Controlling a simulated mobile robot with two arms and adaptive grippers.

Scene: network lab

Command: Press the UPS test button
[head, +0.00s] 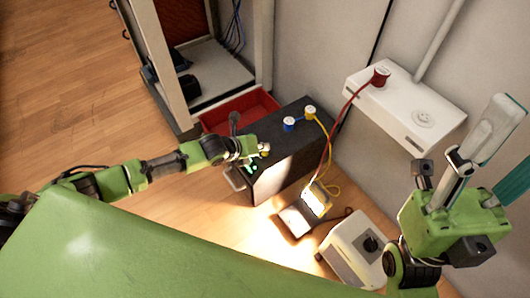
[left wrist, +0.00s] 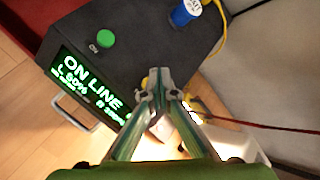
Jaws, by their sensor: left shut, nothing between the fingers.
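The UPS is a dark box (head: 290,145) on the floor by the wall. In the left wrist view its top (left wrist: 130,30) carries a green button (left wrist: 106,39) marked ON, and its lit front display (left wrist: 88,85) reads ON LINE. A small yellow button (left wrist: 145,82) shows partly behind my left fingertips; I cannot read a label on it. My left gripper (left wrist: 160,80) is shut and empty, its tips over or beside the yellow button; contact cannot be told. In the head view the left gripper (head: 262,152) is at the UPS's front top edge. My right gripper (head: 500,155) is raised at the right, away from the UPS.
Blue (head: 289,124) and yellow (head: 310,112) plugs sit on the UPS top. A white wall box (head: 405,105) holds a red plug (head: 380,76). A red bin (head: 240,110), a lit lamp (head: 304,212) and a white unit with a dark knob (head: 352,252) stand nearby. Cables hang between.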

